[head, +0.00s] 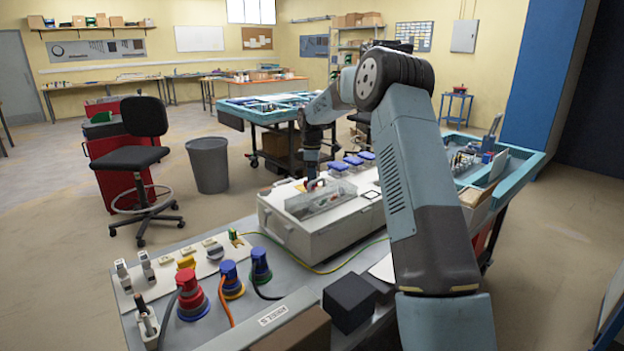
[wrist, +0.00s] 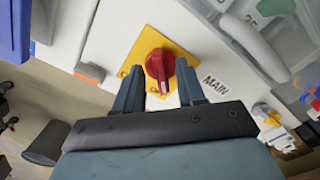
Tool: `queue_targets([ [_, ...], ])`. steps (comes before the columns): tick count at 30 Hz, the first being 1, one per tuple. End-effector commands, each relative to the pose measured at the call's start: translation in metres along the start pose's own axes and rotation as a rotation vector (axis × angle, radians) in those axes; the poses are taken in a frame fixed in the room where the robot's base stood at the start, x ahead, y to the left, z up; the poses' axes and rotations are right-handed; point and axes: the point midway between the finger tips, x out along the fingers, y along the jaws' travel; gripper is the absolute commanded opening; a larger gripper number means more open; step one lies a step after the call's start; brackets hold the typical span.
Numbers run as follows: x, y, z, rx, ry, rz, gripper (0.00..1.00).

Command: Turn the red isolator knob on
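The red isolator knob (wrist: 160,66) sits on a yellow plate (wrist: 146,42) on the white box face, beside a "MAIN" label (wrist: 215,88), in the wrist view. Its grip bar looks roughly upright in that picture, slightly tilted. My gripper (wrist: 162,90) is open, with one finger on each side of the knob's lower part; I cannot tell whether either finger touches it. In the head view my gripper (head: 312,182) is small and partly hidden at the far side of the grey-white socket box (head: 310,235). The knob is hidden there.
Blue-capped sockets (head: 355,160) line the box's far side. Red (head: 188,290) and blue (head: 230,278) plugs with cables stand on the near bench. A black block (head: 349,300) lies near my arm. A grey bin (wrist: 47,143) stands on the floor.

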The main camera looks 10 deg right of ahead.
Motion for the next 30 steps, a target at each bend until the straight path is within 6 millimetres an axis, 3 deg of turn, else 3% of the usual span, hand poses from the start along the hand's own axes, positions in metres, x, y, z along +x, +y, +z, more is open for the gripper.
queue_targets([
  [11, 0.0053, -0.0002, -0.0001, 0.0, 0.0, 0.0, 0.39],
  [23, 0.0049, -0.0001, -0.0002, 0.0, 0.0, 0.0, 0.02],
  [30, 0.0047, 0.0002, -0.0001, 0.0, 0.0, 0.001, 0.0],
])
